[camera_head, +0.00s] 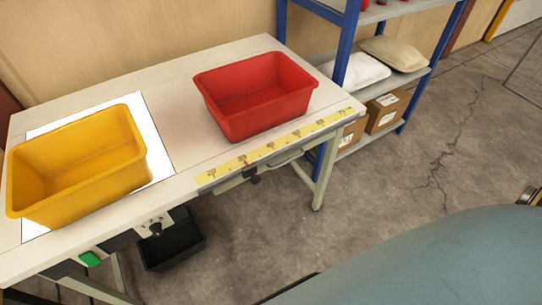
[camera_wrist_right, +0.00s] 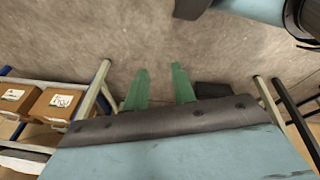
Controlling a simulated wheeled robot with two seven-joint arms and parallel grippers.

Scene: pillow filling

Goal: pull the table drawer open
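The white-topped table (camera_head: 180,120) stands at the left in the head view. A thin rail with a dark fitting (camera_head: 252,174) runs under the yellow ruler strip. I cannot clearly make out which part is the drawer; nothing is seen standing out from the table front. My right gripper (camera_wrist_right: 160,84) shows two green fingers apart in the right wrist view, with only floor between them. It touches nothing visible. My left gripper is in neither view.
A yellow bin (camera_head: 80,172) and a red bin (camera_head: 255,97) stand on the table. A black bin (camera_head: 174,252) is on the floor beneath it. A blue shelf rack (camera_head: 346,45) holds pillows and cardboard boxes (camera_head: 384,110). The floor at the right is mostly clear.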

